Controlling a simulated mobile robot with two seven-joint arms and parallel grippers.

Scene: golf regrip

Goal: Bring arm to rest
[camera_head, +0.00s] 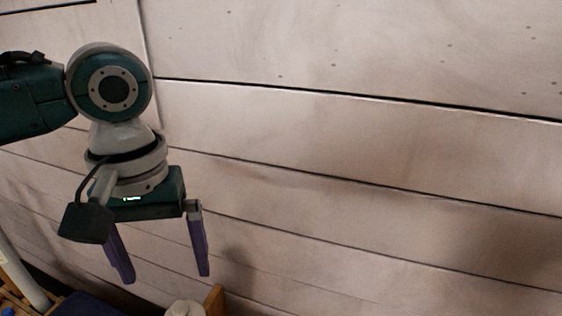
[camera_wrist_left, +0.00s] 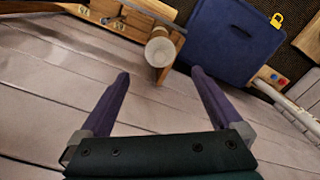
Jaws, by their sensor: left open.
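My left gripper (camera_head: 163,277) hangs from my left arm at the left of the head view, fingers pointing down. Its two purple fingers are spread wide with nothing between them. In the left wrist view the same open fingers (camera_wrist_left: 160,85) show at the middle, apart from the things beyond them. My right gripper is in neither view.
A pale plank wall (camera_head: 380,180) fills most of the head view. At its lower edge are a whitish round object (camera_head: 185,308) and a wooden piece (camera_head: 215,300). The wrist view shows a dark blue case-like object (camera_wrist_left: 225,45) with a yellow padlock shape (camera_wrist_left: 277,20), and white tubes (camera_wrist_left: 290,105).

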